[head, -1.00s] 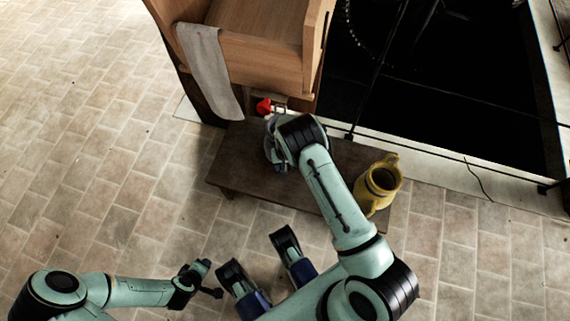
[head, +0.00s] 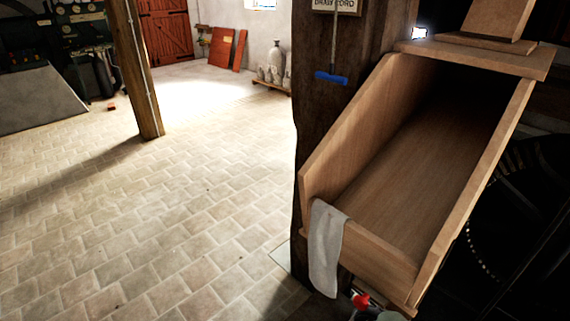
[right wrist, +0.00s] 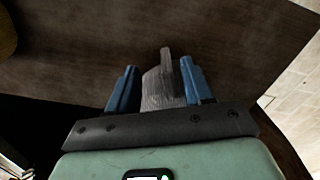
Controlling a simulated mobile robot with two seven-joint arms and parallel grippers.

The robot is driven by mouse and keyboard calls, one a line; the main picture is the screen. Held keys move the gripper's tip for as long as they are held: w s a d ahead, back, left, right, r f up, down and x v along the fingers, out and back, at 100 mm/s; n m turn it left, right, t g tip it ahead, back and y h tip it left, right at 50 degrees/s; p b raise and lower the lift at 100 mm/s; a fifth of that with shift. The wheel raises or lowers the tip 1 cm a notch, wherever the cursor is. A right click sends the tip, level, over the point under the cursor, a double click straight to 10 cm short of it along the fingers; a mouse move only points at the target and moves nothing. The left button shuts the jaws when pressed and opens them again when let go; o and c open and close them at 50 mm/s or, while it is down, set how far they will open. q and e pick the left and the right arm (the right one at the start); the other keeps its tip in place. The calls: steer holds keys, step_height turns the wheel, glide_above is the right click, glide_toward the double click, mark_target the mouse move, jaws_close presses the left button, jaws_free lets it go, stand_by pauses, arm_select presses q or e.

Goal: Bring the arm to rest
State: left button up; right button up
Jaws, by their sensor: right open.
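My right gripper (right wrist: 158,64) is open in the right wrist view, its two blue fingers apart. A grey, streaked upright piece (right wrist: 164,88) shows between the fingers; I cannot tell what it is or whether they touch it. Behind it is a dark brown wooden surface (right wrist: 80,45). In the head view only a small pale green bit of my right arm shows at the bottom edge, beside a red piece (head: 360,300) below the wooden chute. My left gripper is outside both views.
The wooden chute (head: 420,165) fills the right of the head view, with a grey cloth (head: 325,245) over its edge. A dark post (head: 325,125) stands beside it. Paved floor (head: 170,210) lies clear at left. A yellow thing (right wrist: 6,35) shows at the wrist view's corner.

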steer(key=s+a+f, duration=0.2)
steer(key=s+f, duration=0.2)
steer(key=s, duration=0.4)
steer(key=s+a+r+t+y, duration=0.25)
steer(key=s+a, duration=0.55)
steer(key=s, duration=0.4)
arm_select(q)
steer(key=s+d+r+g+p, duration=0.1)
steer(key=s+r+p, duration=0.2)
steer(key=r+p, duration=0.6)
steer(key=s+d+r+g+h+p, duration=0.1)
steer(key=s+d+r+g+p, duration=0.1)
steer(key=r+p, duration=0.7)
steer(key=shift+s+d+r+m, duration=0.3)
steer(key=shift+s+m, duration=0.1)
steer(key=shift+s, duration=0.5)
arm_select(e)
steer(key=s+a+r+g, duration=0.1)
steer(key=s+r, duration=0.2)
steer(key=r, duration=0.6)
steer(key=s+a+r+n+g+y, duration=0.1)
steer(key=s+a+r+g, duration=0.1)
steer(key=r, duration=0.8)
steer(key=shift+s+a, duration=0.3)
steer(key=shift+s, duration=0.3)
steer(key=shift+f+g, duration=0.1)
steer(key=shift+g, duration=0.15)
steer(key=shift+c, duration=0.7)
